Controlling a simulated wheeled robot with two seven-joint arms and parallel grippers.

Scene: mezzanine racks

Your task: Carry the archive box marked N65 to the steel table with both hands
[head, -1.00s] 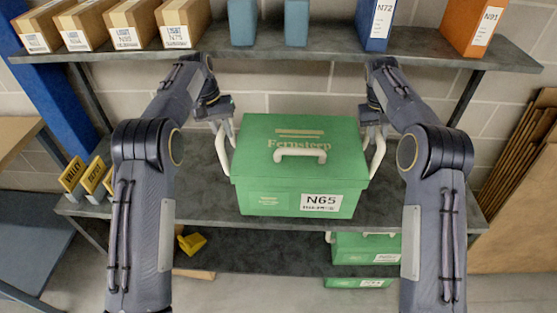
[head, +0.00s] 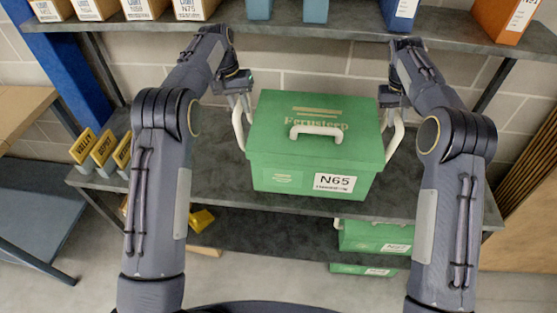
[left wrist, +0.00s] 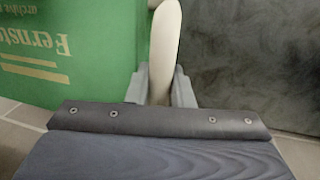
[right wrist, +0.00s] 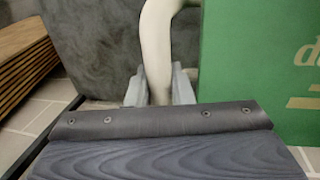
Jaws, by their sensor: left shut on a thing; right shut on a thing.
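The green archive box marked N65 (head: 315,155) is at the middle shelf (head: 225,185), lid up and label facing me. I cannot tell whether its base touches the board. My left gripper (head: 240,108) is shut on the box's left white handle (left wrist: 165,45). My right gripper (head: 392,114) is shut on its right white handle (right wrist: 155,50). The box looks level between my arms. A blue-grey surface (head: 35,210) on dark legs stands at the left; I cannot tell whether it is the steel table.
The upper shelf (head: 350,41) holds cartons (head: 95,8) and binders (head: 400,12) above the box. Yellow signs (head: 103,148) stand at the middle shelf's left end. More green boxes (head: 375,237) and a yellow item (head: 201,220) are below. A wooden top (head: 20,110) is at the left.

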